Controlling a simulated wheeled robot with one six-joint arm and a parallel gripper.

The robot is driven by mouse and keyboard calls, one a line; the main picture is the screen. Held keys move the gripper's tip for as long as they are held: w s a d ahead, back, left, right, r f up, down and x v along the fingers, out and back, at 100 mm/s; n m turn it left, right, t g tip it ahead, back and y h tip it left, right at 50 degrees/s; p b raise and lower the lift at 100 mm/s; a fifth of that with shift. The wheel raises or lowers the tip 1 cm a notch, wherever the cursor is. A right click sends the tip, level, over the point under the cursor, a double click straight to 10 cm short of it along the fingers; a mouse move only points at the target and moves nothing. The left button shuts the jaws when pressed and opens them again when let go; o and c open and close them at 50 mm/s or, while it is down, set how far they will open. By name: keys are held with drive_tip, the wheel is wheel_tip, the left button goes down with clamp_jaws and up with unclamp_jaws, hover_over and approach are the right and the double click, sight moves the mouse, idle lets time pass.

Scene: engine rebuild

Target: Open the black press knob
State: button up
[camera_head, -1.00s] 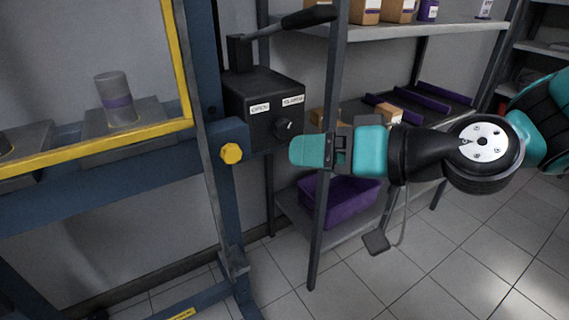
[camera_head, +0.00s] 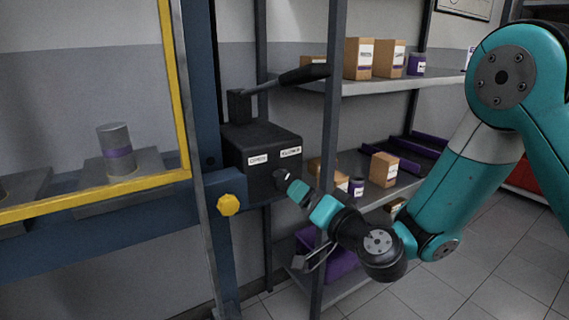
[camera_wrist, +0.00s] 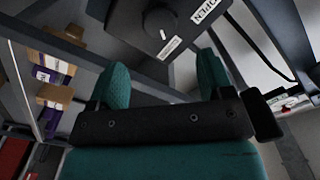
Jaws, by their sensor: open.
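The black press knob (camera_head: 281,179) is on the front of a black control box (camera_head: 250,180) mounted on the blue press frame, below two white labels reading OPEN and CLOSED. In the wrist view the round knob (camera_wrist: 160,22) shows beyond the fingertips, with a white mark on it. My gripper (camera_head: 301,192) comes from the lower right, its teal fingertips close to the knob in the head view. In the wrist view my gripper (camera_wrist: 163,72) has its two fingers apart, with nothing between them. I cannot tell whether a fingertip touches the knob.
A black lever (camera_head: 285,77) rises from the box top. A grey shelf post (camera_head: 329,130) stands close beside my gripper. Shelves hold boxes (camera_head: 384,168) and a purple bin (camera_head: 340,262). A yellow knob (camera_head: 228,205) sits on the blue frame below the box.

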sight(285, 181)
drive_tip(key=p+x, duration=0.7)
drive_tip(key=p, duration=0.1)
drive_tip(key=shift+w+a+r+p, duration=0.25)
drive_tip(key=shift+a+p, duration=0.05)
drive_tip(key=shift+w+a+f+p, duration=0.3)
drive_tip(key=shift+w+a+p, duration=0.2)
drive_tip(key=shift+w, duration=0.3)
drive_tip(key=shift+c, duration=0.5)
drive_tip(key=shift+d, duration=0.1)
drive_tip(key=c, duration=0.8)
